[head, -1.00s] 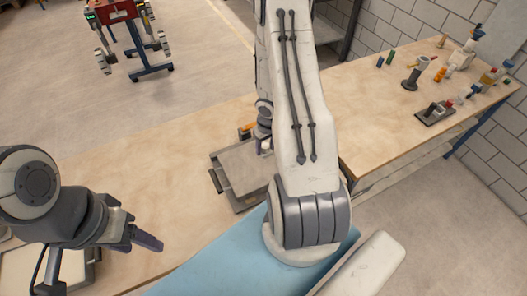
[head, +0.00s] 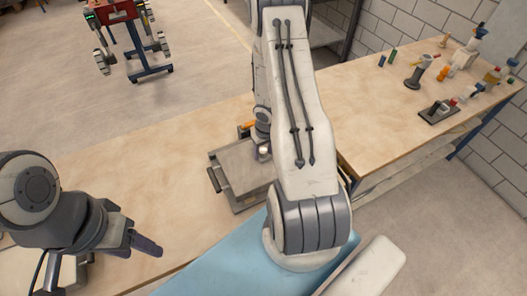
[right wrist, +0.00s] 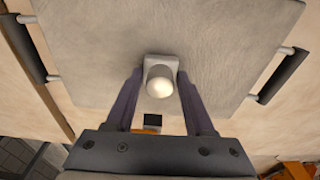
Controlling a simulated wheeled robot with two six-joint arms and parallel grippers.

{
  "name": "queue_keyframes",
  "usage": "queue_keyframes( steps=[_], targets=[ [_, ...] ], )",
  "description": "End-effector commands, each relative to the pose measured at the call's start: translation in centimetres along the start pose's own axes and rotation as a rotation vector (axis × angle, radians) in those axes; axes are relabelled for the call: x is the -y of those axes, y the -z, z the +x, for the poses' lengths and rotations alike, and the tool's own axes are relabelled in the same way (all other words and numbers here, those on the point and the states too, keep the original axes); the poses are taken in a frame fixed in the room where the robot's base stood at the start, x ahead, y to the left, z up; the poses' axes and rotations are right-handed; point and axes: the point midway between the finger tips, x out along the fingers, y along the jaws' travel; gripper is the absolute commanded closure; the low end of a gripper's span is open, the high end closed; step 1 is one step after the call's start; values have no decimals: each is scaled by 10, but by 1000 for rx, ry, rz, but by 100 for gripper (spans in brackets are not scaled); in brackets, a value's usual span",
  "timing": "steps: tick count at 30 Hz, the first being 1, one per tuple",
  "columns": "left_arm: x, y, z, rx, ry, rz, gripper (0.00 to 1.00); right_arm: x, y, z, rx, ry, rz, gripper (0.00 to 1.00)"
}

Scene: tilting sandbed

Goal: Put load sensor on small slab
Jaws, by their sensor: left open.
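The load sensor (right wrist: 160,80), a small pale block with a rounded, light top, sits between the fingertips of my right gripper (right wrist: 161,72), which look closed on its two sides. In the head view, my right gripper (head: 263,148) is over the far right part of a grey slab (head: 236,165) with side handles. The slab's surface (right wrist: 100,60) fills much of the right wrist view behind the sensor. I cannot tell whether the sensor touches it. My left gripper (head: 143,248) is open and empty above the table at lower left.
The wooden table (head: 130,165) is largely clear left of the slab. An orange item (head: 247,126) lies just behind the slab. A second table (head: 390,120) at right holds several small items. A red cart (head: 118,12) stands on the floor behind.

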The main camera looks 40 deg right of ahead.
Motion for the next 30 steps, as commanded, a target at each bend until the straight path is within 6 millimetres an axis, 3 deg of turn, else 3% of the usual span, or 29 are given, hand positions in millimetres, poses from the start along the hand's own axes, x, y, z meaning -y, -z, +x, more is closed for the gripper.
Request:
queue_keyframes(
  steps=[1, 2, 17, 23, 30],
  targets=[
    [0, 0, 0, 0, 0, 0, 43, 0, 0, 0, 0, 0, 0, 25],
    [0, 0, 0, 0, 0, 0, 43, 0, 0, 0, 0, 0, 0, 18],
    [-1, 0, -9, 0, 0, 1, 43, 0, 1, -10, 0, 0, -1, 18],
    [-2, 2, -32, 0, 0, 4, 43, 0, 1, -38, -1, 0, 0, 18],
    [-5, 4, -70, 0, 0, 7, 43, 0, 2, -84, 0, 0, 0, 18]
  ],
)
